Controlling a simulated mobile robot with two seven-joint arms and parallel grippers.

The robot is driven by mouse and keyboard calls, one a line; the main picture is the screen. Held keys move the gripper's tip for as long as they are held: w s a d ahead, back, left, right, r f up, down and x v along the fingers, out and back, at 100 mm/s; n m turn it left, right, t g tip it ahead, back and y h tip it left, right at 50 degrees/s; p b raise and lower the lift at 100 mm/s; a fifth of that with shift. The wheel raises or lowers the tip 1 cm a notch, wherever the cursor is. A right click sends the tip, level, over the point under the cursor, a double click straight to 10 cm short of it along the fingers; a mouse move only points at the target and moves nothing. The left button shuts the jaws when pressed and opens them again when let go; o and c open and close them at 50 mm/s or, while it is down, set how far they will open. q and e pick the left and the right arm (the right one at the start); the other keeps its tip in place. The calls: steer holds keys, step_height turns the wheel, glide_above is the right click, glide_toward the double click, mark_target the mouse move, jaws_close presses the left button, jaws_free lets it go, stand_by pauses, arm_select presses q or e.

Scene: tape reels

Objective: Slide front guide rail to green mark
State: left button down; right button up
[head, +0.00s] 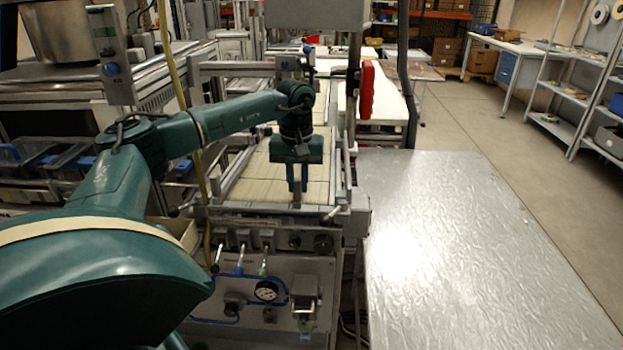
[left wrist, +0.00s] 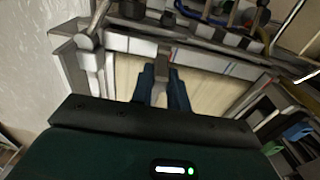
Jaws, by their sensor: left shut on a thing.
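My left gripper (head: 298,190) points down over the near end of the pale slatted conveyor bed (head: 262,184). Its blue fingers are shut on a narrow grey upright piece, which seems to be the front guide rail's tab. In the left wrist view the fingers (left wrist: 161,98) stand on either side of this grey tab (left wrist: 161,74). A light strip (left wrist: 205,63) with small coloured marks runs along the bed's near edge beside the tab. I cannot make out a green mark for certain. Much of the rail is hidden or too small to tell. My right gripper is out of view.
A control panel (head: 262,285) with levers and a gauge is below the bed's near end. A bare metal table (head: 465,235) stands to the right. A red part (head: 367,90) hangs on the machine's right post. Blue-lidded bins (head: 45,160) are at the left.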

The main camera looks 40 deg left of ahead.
arm_select(q)
steer(key=c, duration=1.6)
jaws_free()
steer(key=shift+o, duration=1.2)
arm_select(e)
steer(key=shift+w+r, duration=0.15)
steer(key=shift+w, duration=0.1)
arm_select(q)
steer(key=shift+r, duration=0.1)
step_height(320, 180, up, 13)
steer(key=shift+b, duration=0.3)
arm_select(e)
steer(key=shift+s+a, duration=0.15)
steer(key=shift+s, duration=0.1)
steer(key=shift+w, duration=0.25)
